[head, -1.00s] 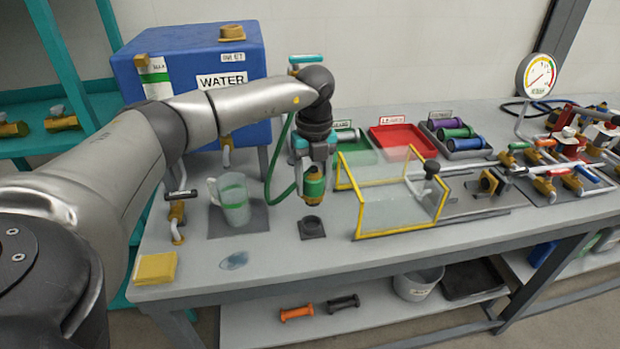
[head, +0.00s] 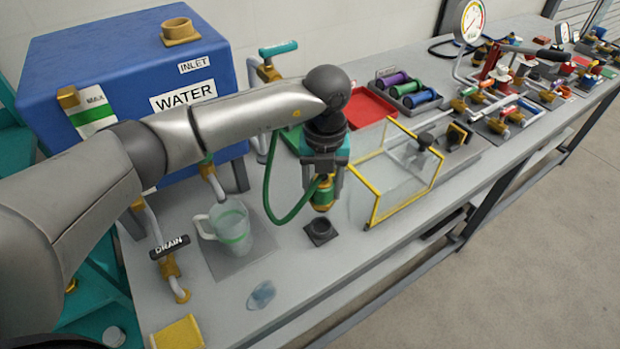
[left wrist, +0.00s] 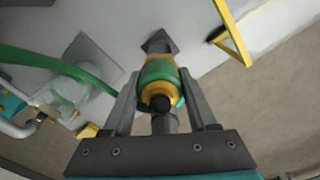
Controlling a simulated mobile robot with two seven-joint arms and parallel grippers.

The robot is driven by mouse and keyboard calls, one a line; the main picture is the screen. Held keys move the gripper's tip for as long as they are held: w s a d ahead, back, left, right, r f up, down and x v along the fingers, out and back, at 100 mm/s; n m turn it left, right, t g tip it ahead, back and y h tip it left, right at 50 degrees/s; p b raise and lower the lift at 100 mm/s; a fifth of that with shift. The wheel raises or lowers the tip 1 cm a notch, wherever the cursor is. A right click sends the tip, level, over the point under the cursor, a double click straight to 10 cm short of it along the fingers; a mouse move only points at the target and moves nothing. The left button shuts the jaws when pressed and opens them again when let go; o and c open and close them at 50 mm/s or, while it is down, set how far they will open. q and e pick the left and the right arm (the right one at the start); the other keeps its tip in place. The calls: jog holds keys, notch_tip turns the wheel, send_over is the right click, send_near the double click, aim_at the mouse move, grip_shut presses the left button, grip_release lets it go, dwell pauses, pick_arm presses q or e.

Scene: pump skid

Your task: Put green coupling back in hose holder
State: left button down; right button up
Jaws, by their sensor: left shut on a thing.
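The green coupling (head: 323,194), green with brass ends, hangs from the end of the green hose (head: 272,202). My left gripper (head: 322,184) is shut on it and holds it above the bench. In the left wrist view the coupling (left wrist: 160,84) sits between the two fingers of my left gripper (left wrist: 160,98). The hose holder (head: 321,232), a small dark square base with a round socket, stands on the bench just below the coupling, apart from it. The holder also shows beyond the coupling in the left wrist view (left wrist: 158,41). My right gripper is not in view.
A clear jug (head: 230,228) stands left of the holder, near the drain valve (head: 169,265). A yellow-framed clear guard (head: 395,170) stands close on the right. The blue water tank (head: 130,80) is behind my arm. A yellow sponge (head: 178,334) lies at the front left.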

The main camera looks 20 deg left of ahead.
pick_arm(q)
jog(key=shift+d+f+b, duration=0.15)
jog(key=shift+f+b, duration=0.25)
jog(key=shift+f, duration=0.2)
jog(key=shift+f+b, duration=0.3)
jog(key=shift+f, duration=0.1)
notch_tip(320, 180, down, 4)
jog(key=b, duration=0.2)
jog(key=shift+r+b, duration=0.2)
jog(key=shift+b, duration=0.2)
jog(key=shift+r, duration=0.15)
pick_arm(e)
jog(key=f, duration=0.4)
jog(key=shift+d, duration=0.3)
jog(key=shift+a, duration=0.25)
pick_arm(q)
jog(key=shift+f, duration=0.5)
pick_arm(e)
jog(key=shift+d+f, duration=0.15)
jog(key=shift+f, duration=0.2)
pick_arm(q)
jog(key=shift+f+b, duration=1.05)
jog(key=shift+f, duration=0.2)
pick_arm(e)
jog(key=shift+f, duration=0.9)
